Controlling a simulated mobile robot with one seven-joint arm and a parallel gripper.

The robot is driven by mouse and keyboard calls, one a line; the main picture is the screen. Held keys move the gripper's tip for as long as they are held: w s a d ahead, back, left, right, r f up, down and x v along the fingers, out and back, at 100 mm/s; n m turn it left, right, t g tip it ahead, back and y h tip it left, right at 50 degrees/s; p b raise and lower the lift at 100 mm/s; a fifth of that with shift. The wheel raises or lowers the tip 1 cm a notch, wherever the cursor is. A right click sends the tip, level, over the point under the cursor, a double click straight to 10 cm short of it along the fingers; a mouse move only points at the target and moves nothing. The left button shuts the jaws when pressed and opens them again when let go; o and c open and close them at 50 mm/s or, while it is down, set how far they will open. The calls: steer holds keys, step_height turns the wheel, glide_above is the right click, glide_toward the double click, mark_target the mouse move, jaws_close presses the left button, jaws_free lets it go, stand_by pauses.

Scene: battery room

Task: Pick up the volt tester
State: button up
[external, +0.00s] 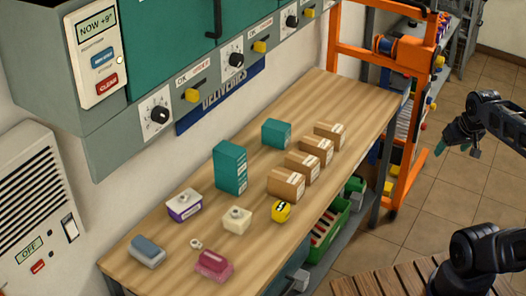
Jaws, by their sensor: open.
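No object on the wooden workbench (345,100) is clearly readable as the volt tester. A small yellow block with a black mark (281,211) lies near the front edge, beside the cardboard boxes. A grey-blue device (147,251) and a pink device (214,265) lie at the near end. A cream block with a round top (237,220) and a white-and-purple one (184,205) stand behind them. My gripper (458,150) is at the right, off the bench above the tiled floor, open and empty, far from all of these.
Several cardboard boxes (286,184) and two teal boxes (230,168) stand mid-bench. A lower shelf holds green bins (328,222). An orange frame (398,160) stands at the bench's far end. Wall cabinets with knobs overhang the back. The bench's far end is clear.

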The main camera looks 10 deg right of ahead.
steer(key=w+a+n+g, duration=0.1)
steer(key=w+a+n, duration=0.2)
steer(key=w+a, duration=0.6)
steer(key=n+g, duration=0.4)
steer(key=n, duration=0.3)
glide_above(281, 206)
steer(key=f, duration=2.2)
steer(key=shift+s+d+f, duration=0.1)
steer(key=shift+s+d, duration=0.05)
steer(key=shift+d, duration=0.05)
steer(key=shift+a+f, duration=0.1)
steer(key=shift+f, duration=0.2)
steer(key=shift+a+f, duration=0.1)
steer(key=shift+f, duration=5.1)
steer(key=shift+c, duration=0.2)
